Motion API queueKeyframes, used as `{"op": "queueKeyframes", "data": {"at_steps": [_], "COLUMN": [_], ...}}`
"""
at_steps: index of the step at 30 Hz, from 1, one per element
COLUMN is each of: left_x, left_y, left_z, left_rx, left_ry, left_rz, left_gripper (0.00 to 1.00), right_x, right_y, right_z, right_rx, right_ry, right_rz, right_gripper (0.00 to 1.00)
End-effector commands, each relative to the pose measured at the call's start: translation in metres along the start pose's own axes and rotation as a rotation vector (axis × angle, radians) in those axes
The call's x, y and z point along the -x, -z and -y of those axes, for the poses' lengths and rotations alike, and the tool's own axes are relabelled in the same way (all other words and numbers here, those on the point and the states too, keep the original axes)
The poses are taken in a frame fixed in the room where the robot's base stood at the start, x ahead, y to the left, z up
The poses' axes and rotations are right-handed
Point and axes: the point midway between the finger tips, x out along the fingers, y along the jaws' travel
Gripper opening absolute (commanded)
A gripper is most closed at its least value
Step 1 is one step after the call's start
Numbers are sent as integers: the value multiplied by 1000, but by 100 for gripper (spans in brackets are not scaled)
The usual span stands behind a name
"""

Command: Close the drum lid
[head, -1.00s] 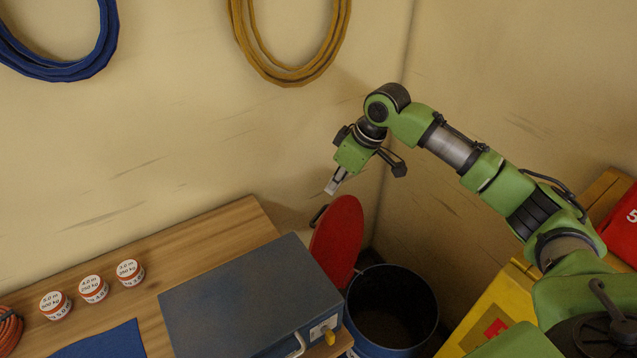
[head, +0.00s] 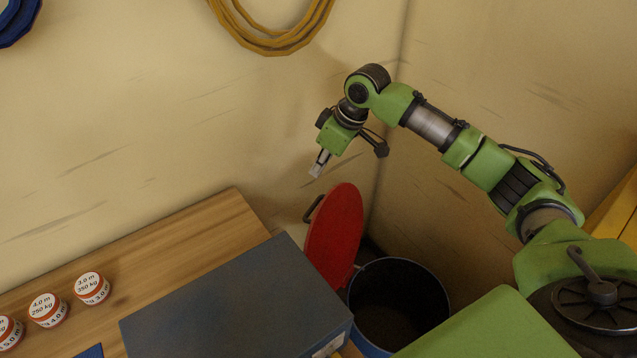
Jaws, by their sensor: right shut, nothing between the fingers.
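The red drum lid (head: 337,238) stands raised, almost upright, on the left rim of the drum, with a dark handle (head: 313,208) on its left side. The blue drum (head: 372,350) stands open in the corner, and its inside is dark. The box and my own arm cover parts of its outside. My right gripper (head: 316,172) is shut and empty, pointing down a little above the lid's top and handle, apart from both. My left gripper does not show.
A dark grey box (head: 235,300) sits on the wooden bench (head: 190,225), left of the drum and lid. Several red and white labelled round tins (head: 92,288) stand at the left. A yellow hose coil (head: 270,42) hangs on the wall. A yellow object (head: 612,212) is at right.

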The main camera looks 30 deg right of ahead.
Motion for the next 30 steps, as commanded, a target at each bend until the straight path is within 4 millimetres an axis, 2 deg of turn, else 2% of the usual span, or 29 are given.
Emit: {"op": "queueKeyframes", "data": {"at_steps": [5,12,15,16,21,30], "left_x": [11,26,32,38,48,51], "left_y": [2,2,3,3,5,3], "left_z": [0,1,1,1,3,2], "left_rx": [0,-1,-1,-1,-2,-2], "left_ry": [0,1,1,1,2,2], "left_rz": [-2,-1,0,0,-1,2], "left_gripper": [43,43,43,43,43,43], "right_x": [-25,-78,-93,-86,-80,-80], "right_y": [1,1,-2,-9,-30,-38], "right_z": [1,1,0,-2,0,0], "right_rx": [-2,-2,-2,-1,0,1], "right_ry": [4,3,0,-3,-1,0], "right_rz": [3,3,4,5,3,0], "right_gripper": [0,0,0,0,0,0]}}
